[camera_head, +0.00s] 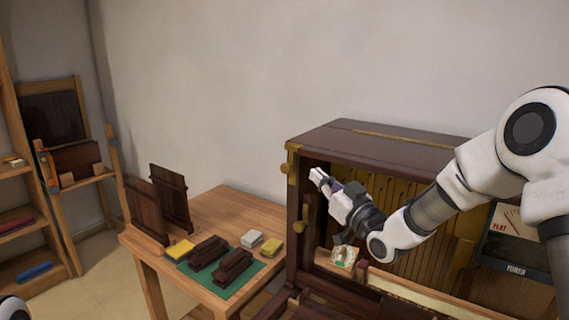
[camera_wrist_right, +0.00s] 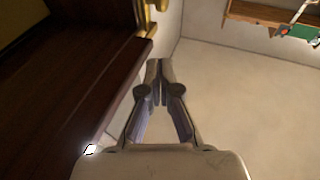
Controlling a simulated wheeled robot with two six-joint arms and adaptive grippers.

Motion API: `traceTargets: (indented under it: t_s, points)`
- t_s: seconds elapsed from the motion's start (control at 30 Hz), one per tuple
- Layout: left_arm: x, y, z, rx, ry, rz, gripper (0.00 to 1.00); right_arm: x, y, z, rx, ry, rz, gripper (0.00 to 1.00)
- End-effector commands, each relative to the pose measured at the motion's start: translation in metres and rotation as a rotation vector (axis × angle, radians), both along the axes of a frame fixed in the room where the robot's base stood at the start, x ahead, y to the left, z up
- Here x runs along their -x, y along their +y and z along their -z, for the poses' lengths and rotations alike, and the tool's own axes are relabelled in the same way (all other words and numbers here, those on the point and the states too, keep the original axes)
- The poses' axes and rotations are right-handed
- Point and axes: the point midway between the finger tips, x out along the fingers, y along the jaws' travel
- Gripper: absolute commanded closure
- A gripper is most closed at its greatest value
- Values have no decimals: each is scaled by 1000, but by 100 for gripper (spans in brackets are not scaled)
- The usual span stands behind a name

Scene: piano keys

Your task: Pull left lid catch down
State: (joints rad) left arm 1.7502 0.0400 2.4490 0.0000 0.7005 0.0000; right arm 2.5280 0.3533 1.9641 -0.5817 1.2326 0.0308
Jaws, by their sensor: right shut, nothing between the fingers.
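The left lid catch (camera_head: 287,167) is a small brass piece at the upper left front corner of the dark wooden piano case (camera_head: 345,137). In the right wrist view a brass fitting (camera_wrist_right: 147,18) shows at the top edge, beside the dark wood; I cannot tell for sure that it is the same catch. My right gripper (camera_head: 315,175) reaches left across the open front of the case, its tips near the left post and close to the catch in the picture. In the wrist view its fingers (camera_wrist_right: 159,68) are together and empty. My left gripper is not in view.
A wooden table (camera_head: 215,207) left of the piano holds a green mat (camera_head: 222,281), dark wooden blocks and yellow and white pieces. A tuner box (camera_head: 515,240) stands at the right. Shelves (camera_head: 22,215) line the left wall.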

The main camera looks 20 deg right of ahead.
Motion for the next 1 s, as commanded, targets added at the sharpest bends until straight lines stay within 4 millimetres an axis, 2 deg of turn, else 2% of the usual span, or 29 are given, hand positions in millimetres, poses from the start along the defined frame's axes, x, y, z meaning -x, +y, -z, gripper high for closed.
traceTargets:
  t_s: [0.2,0.37,0.77,0.83,1.0]
  points:
    - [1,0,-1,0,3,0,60,-6,0,1,0,3,0,100]
    - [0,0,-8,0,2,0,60,-22,6,-3,4,5,-1,100]
    - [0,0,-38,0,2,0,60,-102,30,-25,3,4,-1,100]
    - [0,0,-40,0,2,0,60,-106,31,-6,0,9,-1,100]
    - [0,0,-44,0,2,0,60,-114,33,11,0,6,-1,100]
